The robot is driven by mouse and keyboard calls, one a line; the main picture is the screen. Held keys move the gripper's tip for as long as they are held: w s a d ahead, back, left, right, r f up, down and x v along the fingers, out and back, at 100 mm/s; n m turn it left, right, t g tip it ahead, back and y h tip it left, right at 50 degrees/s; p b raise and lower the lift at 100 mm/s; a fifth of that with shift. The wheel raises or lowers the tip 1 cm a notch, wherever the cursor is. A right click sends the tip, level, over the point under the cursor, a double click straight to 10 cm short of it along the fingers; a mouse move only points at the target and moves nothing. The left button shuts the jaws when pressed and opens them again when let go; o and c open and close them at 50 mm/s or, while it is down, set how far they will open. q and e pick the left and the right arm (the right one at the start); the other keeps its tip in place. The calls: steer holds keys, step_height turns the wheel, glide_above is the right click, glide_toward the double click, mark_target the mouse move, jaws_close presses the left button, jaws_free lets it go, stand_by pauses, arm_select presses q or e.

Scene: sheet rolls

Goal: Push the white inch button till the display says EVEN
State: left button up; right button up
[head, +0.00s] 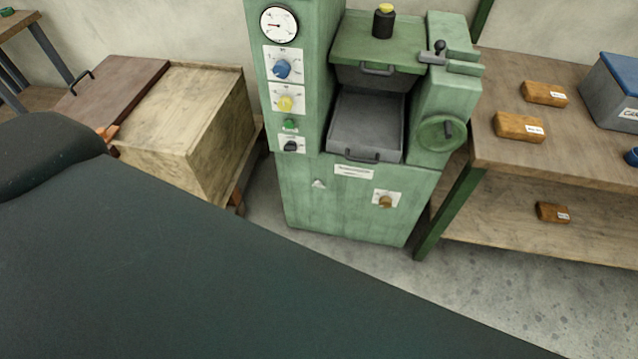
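I see no white inch button and no display reading EVEN in the head view. A green machine (360,190) stands at the centre. Its left column carries a round white gauge (279,25), a blue knob (282,68), a yellow knob (285,103), a green button (290,125) and a black knob (291,146). The lower front has a small pale triangular mark (319,183) and a brass-coloured knob (386,202) on a white plate. The label texts are too small to read. Neither of my grippers shows.
A wooden crate (190,125) with a brown lid (115,90) stands left of the machine. A workbench (585,140) on the right holds orange-brown blocks (519,127) and a grey box with a blue lid (612,95). A large dark surface close to the camera hides the lower left.

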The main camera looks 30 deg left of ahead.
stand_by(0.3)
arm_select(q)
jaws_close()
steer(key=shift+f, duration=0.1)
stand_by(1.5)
